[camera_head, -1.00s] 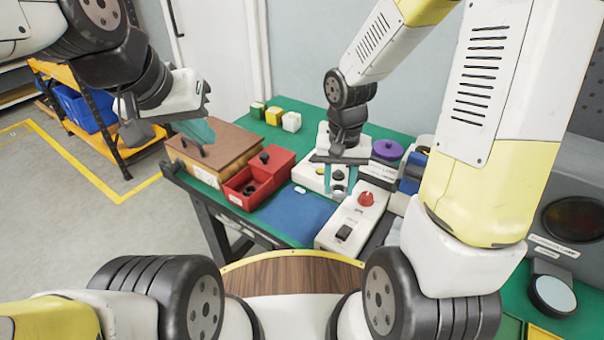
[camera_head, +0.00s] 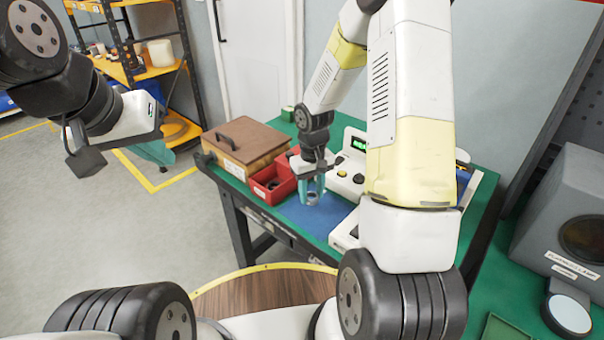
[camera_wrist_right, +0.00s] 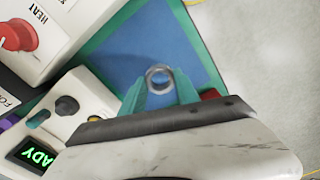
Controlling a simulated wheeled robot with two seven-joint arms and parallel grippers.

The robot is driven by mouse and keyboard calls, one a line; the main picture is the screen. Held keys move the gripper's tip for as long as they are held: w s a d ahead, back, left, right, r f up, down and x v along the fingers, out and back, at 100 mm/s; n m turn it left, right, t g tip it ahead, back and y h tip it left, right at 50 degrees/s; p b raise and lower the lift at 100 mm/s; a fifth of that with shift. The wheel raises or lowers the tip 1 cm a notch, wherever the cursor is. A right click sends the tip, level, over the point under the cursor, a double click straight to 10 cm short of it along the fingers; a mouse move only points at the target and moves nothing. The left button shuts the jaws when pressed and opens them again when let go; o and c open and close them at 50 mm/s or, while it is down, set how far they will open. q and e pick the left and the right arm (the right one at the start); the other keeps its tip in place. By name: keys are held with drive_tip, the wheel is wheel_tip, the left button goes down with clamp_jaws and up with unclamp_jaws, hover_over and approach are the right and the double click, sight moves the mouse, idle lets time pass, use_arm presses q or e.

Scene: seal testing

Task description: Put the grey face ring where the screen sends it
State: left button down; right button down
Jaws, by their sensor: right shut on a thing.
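My right gripper (camera_head: 312,192) is shut on the grey face ring (camera_wrist_right: 159,77), held between its teal fingertips. The ring also shows as a small grey loop in the head view (camera_head: 312,200). Both are over the blue mat (camera_head: 327,217); the exact height is hard to tell. A white device with a green-lit screen (camera_head: 358,144) stands behind the mat. In the right wrist view the screen (camera_wrist_right: 38,158) is partly cut off and shows "ADY". My left gripper (camera_head: 155,150) hangs over the floor at left, away from the table; its finger gap is not clear.
A red bin (camera_head: 273,182) and a wooden box with a brown lid (camera_head: 245,143) stand left of the mat. A white unit with a red knob (camera_wrist_right: 15,37), marked "HEAT", lies beside the mat. A grey lamp housing (camera_head: 560,215) stands at far right.

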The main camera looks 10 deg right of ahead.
drive_tip(key=w, duration=0.2)
drive_tip(key=w+d, duration=0.1)
drive_tip(key=w, duration=0.2)
drive_tip(key=shift+w+d+f, duration=0.25)
drive_tip(key=shift+w+d, duration=0.05)
drive_tip(key=shift+f, duration=1.75)
drive_tip(key=shift+f, duration=0.1)
drive_tip(key=c, duration=0.9)
unclamp_jaws()
